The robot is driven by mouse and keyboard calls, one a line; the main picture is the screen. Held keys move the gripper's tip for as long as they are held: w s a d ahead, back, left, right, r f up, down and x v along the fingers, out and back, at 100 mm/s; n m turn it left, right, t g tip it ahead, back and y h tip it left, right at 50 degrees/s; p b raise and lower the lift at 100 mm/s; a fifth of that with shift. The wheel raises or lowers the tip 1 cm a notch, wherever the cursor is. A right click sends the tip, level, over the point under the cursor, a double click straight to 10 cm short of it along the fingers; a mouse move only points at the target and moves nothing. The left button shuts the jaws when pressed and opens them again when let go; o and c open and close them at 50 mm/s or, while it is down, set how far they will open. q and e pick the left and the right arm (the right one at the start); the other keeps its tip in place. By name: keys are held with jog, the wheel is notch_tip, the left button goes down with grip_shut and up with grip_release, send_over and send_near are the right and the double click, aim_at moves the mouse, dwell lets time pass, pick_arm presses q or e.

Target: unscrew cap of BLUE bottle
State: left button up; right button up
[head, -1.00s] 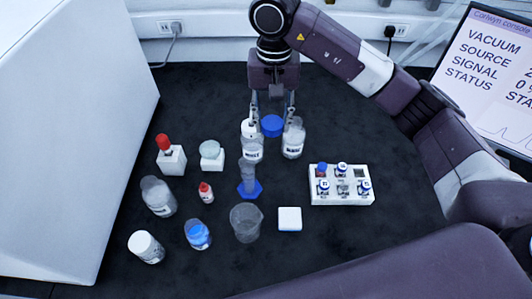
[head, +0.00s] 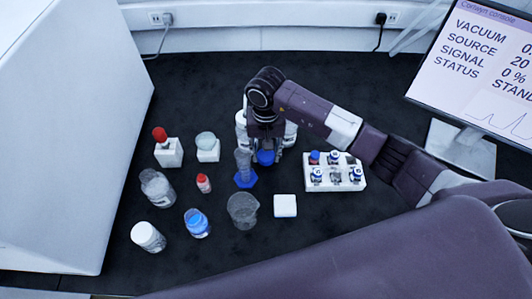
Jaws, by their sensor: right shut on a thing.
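My right gripper (head: 265,151) points down at the middle of the table, shut on a round blue cap (head: 265,158). The cap is held just behind and right of a clear cylinder (head: 243,160) with a blue hexagonal foot. A bottle with blue contents (head: 197,224) stands upright at the front, apart from the gripper; I see no separate cap on it. Two clear, labelled bottles stand at the back, mostly hidden by my right gripper: one on the left (head: 241,128) and one on the right (head: 291,134). My left gripper is not in view.
A white vial rack (head: 342,186) stands right of the gripper. A beaker (head: 242,211), a white block (head: 285,205), a white-capped bottle (head: 148,237), a clear bottle (head: 157,188) and a small red-capped bottle (head: 203,183) are nearby. The table's back is clear.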

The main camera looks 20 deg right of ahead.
jog(key=shift+f, duration=0.4)
jog(key=shift+f, duration=0.1)
jog(key=shift+f, duration=0.1)
jog(key=o, duration=1.3)
jog(key=shift+c, duration=0.2)
